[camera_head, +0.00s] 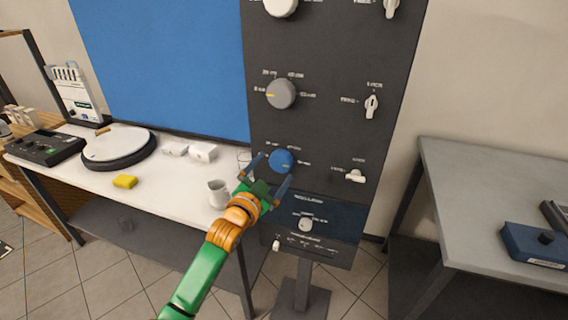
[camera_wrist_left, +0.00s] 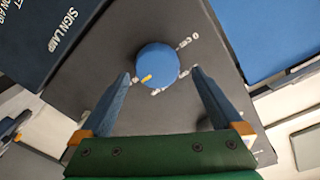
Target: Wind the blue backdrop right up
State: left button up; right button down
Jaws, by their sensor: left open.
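The blue backdrop (camera_head: 165,60) hangs behind the white table, left of the dark control panel, and its lower edge reaches down to about table height. A blue knob (camera_head: 281,161) sits on the panel's lower left. In the left wrist view the blue knob (camera_wrist_left: 157,65) has a yellow pointer mark and stands between the spread fingers, a little beyond their tips. My left gripper (camera_head: 268,176) is open in front of the knob and appears apart from it. It also shows in the left wrist view (camera_wrist_left: 162,76). My right gripper is not in view.
The panel also carries a grey knob (camera_head: 281,94), a white toggle (camera_head: 371,105), another toggle (camera_head: 355,176) and a lower knob (camera_head: 306,224). A white mug (camera_head: 218,193) stands on the table near my left arm. A grey table (camera_head: 490,190) stands right.

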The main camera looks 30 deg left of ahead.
aim_at(281, 161)
pick_arm(q)
jog(key=shift+w+a, duration=0.15)
jog(key=shift+w, duration=0.9)
jog(key=shift+w+d, duration=0.2)
jog(key=shift+w, duration=0.05)
jog(key=shift+s, duration=0.1)
jog(key=shift+c, duration=0.4)
jog(key=c, duration=1.2)
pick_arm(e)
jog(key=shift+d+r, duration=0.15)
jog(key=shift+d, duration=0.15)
